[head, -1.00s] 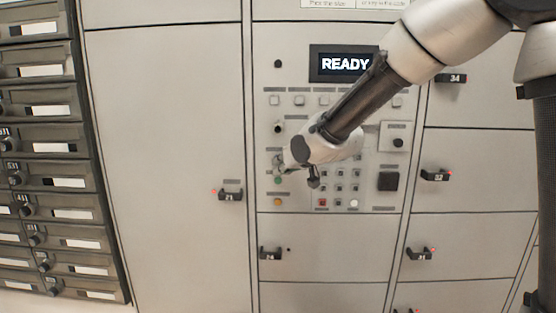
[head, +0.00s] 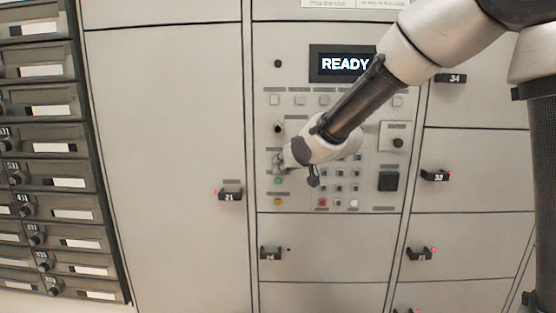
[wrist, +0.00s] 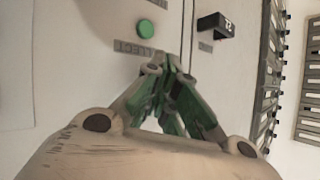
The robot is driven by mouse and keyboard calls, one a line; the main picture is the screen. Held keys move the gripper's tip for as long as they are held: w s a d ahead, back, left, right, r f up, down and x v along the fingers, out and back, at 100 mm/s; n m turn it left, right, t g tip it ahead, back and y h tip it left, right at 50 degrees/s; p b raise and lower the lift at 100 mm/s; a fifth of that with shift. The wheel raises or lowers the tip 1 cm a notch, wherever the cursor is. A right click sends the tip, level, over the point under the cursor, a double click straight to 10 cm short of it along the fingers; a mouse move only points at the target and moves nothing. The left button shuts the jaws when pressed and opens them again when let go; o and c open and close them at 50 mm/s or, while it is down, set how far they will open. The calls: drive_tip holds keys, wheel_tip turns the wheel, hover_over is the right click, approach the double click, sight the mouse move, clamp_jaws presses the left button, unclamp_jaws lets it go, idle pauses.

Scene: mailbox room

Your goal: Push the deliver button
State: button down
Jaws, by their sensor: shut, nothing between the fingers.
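A round green button (head: 278,181) sits low on the left of the control panel (head: 300,117). It also shows in the wrist view (wrist: 147,29), apart from my fingertips. In the head view my gripper (head: 281,164) is partly hidden by my wrist, just above the green button. I cannot tell whether the fingertips touch the panel.
A display (head: 343,64) reads READY. An orange button (head: 278,201) lies below the green one, and a keypad (head: 347,187) is to the right. Locker handle 21 (head: 230,195) sticks out to the left. Dark mailboxes (head: 48,180) line the far left.

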drive_tip(key=shift+w, duration=0.4)
idle(0.3)
drive_tip(key=shift+s, duration=0.85)
drive_tip(key=shift+s, duration=0.1)
drive_tip(key=shift+s+a, duration=0.1)
drive_tip(key=shift+s, duration=2.3)
